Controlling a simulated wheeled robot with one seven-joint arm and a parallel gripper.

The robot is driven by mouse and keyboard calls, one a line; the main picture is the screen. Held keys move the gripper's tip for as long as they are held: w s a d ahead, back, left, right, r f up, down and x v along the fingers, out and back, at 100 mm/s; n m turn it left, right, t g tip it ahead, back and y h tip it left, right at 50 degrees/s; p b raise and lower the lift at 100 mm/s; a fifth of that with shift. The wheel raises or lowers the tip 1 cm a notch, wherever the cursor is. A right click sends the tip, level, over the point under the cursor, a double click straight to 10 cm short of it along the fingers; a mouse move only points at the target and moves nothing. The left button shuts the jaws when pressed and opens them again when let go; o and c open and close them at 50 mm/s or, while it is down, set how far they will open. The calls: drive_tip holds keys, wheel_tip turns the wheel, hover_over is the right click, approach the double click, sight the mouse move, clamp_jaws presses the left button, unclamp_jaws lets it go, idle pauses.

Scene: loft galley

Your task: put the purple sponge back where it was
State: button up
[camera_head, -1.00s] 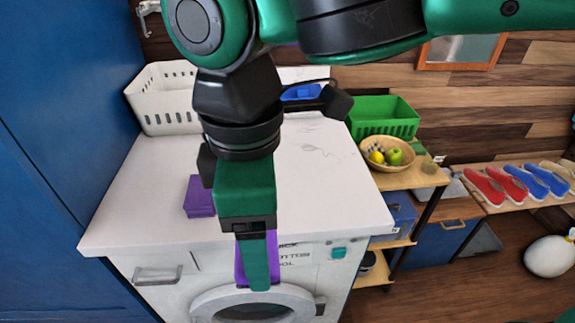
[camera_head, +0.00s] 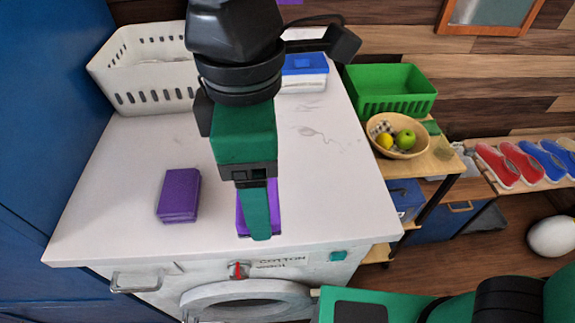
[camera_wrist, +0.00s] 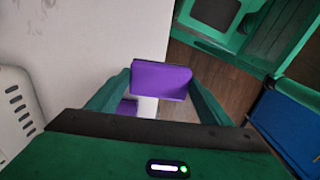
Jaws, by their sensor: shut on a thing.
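A purple sponge (camera_head: 242,214) is held in my gripper (camera_head: 258,225), partly hidden behind the green finger in the head view. In the wrist view the sponge (camera_wrist: 162,80) sits between the two green fingers (camera_wrist: 160,97), which are shut on it. The gripper points down over the front part of the white worktop (camera_head: 330,200); whether the sponge touches the top I cannot tell. A second purple block (camera_head: 179,194) lies on the worktop to the left, apart from the gripper; part of it shows in the wrist view (camera_wrist: 127,107).
A white basket (camera_head: 150,90) stands at the back left, and a blue-lidded box (camera_head: 303,72) at the back. A green crate (camera_head: 390,92) and a fruit bowl (camera_head: 378,124) stand on a shelf at right. A washing machine front (camera_head: 215,275) is below. The worktop right of the gripper is clear.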

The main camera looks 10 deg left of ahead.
drive_tip(key=w+f, duration=0.2)
drive_tip(key=w, duration=0.1)
drive_tip(key=w+d+f, duration=0.1)
drive_tip(key=w+f, duration=0.1)
drive_tip(key=w, duration=0.2)
drive_tip(key=w+f, duration=0.3)
drive_tip(key=w, duration=0.1)
drive_tip(key=shift+w+d, duration=0.1)
drive_tip(key=shift+d, duration=0.15)
drive_tip(key=shift+w+f, duration=0.1)
drive_tip(key=shift+f, duration=1.9)
drive_tip(key=o, duration=1)
drive_tip(key=shift+f, duration=0.1)
